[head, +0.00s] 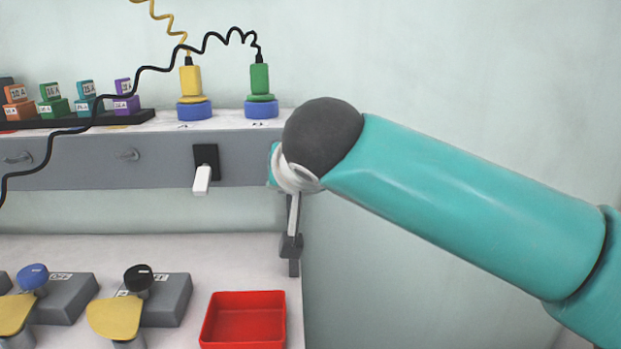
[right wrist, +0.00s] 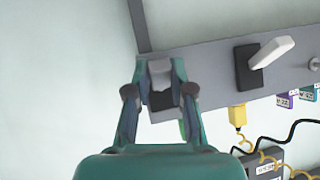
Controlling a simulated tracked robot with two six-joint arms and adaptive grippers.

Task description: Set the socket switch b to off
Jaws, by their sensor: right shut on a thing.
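A socket switch with a black plate (head: 206,155) and a white lever (head: 201,181) sits on the grey panel below the yellow plug; its lever tilts out and down. It also shows in the right wrist view (right wrist: 271,51). A second switch lever (right wrist: 160,72), pale grey over a dark plate, is at the panel's end below the green plug. My right gripper (right wrist: 159,84) is shut on this lever, one finger on each side. In the head view my arm hides it. I cannot read which switch is b. My left gripper is not in view.
A yellow plug (head: 190,80) and a green plug (head: 260,78) stand in blue-based sockets with coiled cords. Colored labelled blocks (head: 88,104) sit at left on the shelf. Below are a red tray (head: 245,320) and grey boxes with blue (head: 33,276) and black knobs (head: 138,278).

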